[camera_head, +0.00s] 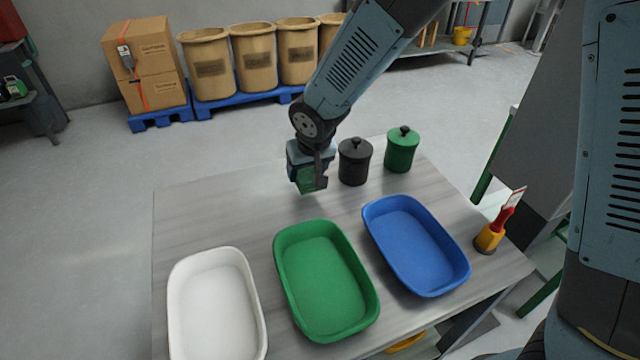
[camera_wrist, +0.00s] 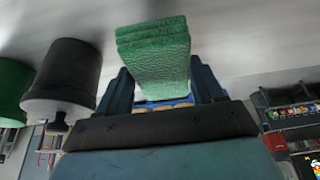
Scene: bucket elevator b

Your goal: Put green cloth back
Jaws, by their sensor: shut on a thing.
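The green cloth (camera_wrist: 155,58) is a folded, textured block held between the fingers of my gripper (camera_wrist: 165,88). In the head view my gripper (camera_head: 310,178) is shut on the cloth (camera_head: 312,184), above the back part of the table and left of the black canister. A green tray (camera_head: 283,262) lies empty in the middle of the table, nearer than the gripper. A green lidded canister (camera_head: 402,152) stands at the back right; in the wrist view the green canister (camera_wrist: 12,90) shows at the left edge.
A black lidded canister (camera_head: 355,164) stands close beside my gripper. A white tray (camera_head: 180,300) and a blue tray (camera_head: 415,245) flank the green one, both empty. A red-handled brush in a yellow holder (camera_head: 490,238) stands at the right edge. The table's (camera_head: 205,210) back left is clear.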

